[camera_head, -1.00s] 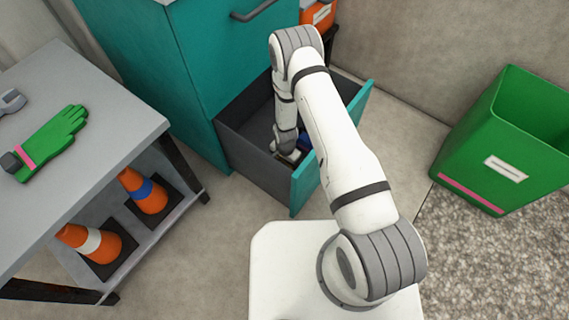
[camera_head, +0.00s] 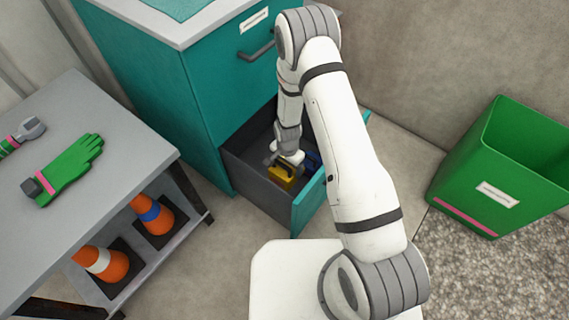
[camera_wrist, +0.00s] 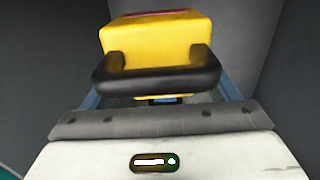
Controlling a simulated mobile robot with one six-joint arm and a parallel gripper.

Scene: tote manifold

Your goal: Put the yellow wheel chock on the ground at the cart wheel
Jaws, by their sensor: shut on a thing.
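The yellow wheel chock (camera_head: 281,177) with a dark handle is in the open drawer of the teal cabinet, at my gripper (camera_head: 285,163). In the wrist view the chock (camera_wrist: 155,40) is directly ahead of the gripper, and its black handle (camera_wrist: 157,76) runs across between the fingers. My gripper (camera_wrist: 158,98) is shut on the chock; the fingertips are mostly hidden behind the handle. I cannot tell whether the chock touches the drawer floor. No cart wheel can be made out.
The open drawer (camera_head: 311,203) surrounds the gripper, and a blue object (camera_head: 313,160) lies in it beside the chock. A grey table (camera_head: 110,165) with a green glove (camera_head: 66,170) and orange cones (camera_head: 155,215) stands left. A green bin (camera_head: 459,180) stands right.

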